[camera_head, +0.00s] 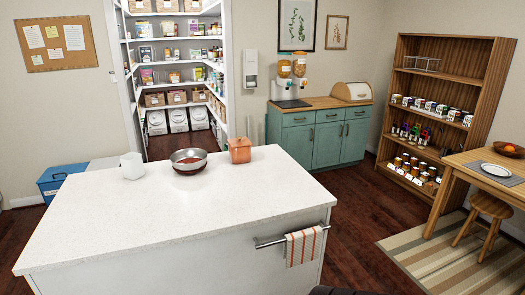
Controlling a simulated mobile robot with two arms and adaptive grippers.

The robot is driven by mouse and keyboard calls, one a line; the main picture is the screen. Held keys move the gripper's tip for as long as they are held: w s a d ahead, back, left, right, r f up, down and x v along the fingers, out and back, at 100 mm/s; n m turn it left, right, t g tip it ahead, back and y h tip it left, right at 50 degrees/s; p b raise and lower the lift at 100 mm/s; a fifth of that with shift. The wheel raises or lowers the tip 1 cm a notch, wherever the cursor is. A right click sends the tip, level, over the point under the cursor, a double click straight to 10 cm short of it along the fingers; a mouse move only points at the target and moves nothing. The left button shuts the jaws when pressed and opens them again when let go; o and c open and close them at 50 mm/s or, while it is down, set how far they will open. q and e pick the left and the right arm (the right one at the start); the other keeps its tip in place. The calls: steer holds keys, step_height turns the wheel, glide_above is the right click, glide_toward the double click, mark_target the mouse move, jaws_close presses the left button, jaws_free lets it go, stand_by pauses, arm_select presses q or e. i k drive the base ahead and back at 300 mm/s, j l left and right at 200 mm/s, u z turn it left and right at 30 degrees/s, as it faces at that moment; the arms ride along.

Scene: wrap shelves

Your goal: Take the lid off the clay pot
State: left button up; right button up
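A terracotta-coloured clay pot (240,152) stands upright near the far edge of the white island counter (150,225). Its top looks covered by a lid of the same colour, but it is too small to make out the seam clearly. Neither of my grippers shows in the head view. A small dark shape shows at the bottom edge; I cannot tell what it is.
A metal bowl (189,161) stands left of the pot, and a white container (132,166) further left. The counter's near part is clear. A rail with a striped towel (304,246) hangs on its side. A pantry, green cabinet (325,140) and wooden shelf (480,95) stand behind.

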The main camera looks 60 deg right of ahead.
mark_target(238, 142)
steer(key=z, duration=1.9)
steer(key=i+l, duration=0.15)
steer(key=l, duration=0.15)
steer(key=i+l, duration=0.15)
steer(key=l, duration=0.15)
steer(key=i+l, duration=0.15)
steer(key=l, duration=0.1)
